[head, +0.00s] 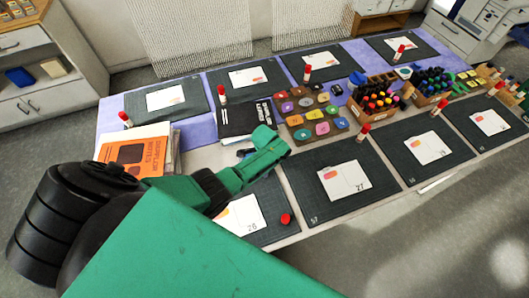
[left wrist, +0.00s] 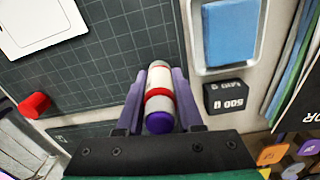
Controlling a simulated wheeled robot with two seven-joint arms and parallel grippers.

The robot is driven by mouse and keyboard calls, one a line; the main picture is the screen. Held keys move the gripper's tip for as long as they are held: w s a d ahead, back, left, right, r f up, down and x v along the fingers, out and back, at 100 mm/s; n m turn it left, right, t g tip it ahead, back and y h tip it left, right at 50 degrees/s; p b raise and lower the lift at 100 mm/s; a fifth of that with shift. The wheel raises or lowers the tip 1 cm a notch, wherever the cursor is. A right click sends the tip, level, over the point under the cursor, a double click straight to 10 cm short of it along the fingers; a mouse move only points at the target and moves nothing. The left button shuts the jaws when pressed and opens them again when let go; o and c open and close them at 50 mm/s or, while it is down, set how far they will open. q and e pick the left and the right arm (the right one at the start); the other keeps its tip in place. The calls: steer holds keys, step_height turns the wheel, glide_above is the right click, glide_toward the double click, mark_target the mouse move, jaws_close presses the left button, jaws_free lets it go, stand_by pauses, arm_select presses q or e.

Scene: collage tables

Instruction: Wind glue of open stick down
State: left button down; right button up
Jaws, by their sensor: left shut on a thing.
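My left gripper (left wrist: 160,95) is shut on a glue stick (left wrist: 158,75) with a white body, a red band and a purple end towards the camera. The stick lies between the two purple fingers, its pale far end pointing away. I cannot tell whether glue stands out of it. In the head view my left gripper (head: 268,150) is over the table by the near-left mat, and its stick is hidden there. A loose red cap (head: 285,218) lies on that mat (head: 272,190); it also shows in the left wrist view (left wrist: 35,105). My right gripper is not in view.
In the left wrist view, a blue sponge (left wrist: 230,30) in a pale tray and a black block (left wrist: 225,95) are right of the stick. Other mats hold cards, with red-capped glue sticks (head: 363,132) standing about. A wooden tray of coloured pads (head: 305,112) is mid-table.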

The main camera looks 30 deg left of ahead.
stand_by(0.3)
arm_select(q)
steer(key=n, duration=1.5)
steer(key=shift+f, duration=0.1)
steer(key=n, duration=0.6)
steer(key=shift+s+n, duration=0.15)
steer(key=shift+n, duration=0.25)
steer(key=n, duration=0.3)
steer(key=shift+n, duration=0.4)
steer(key=n, duration=0.3)
steer(key=shift+a+n, duration=0.1)
steer(key=shift+n, duration=0.3)
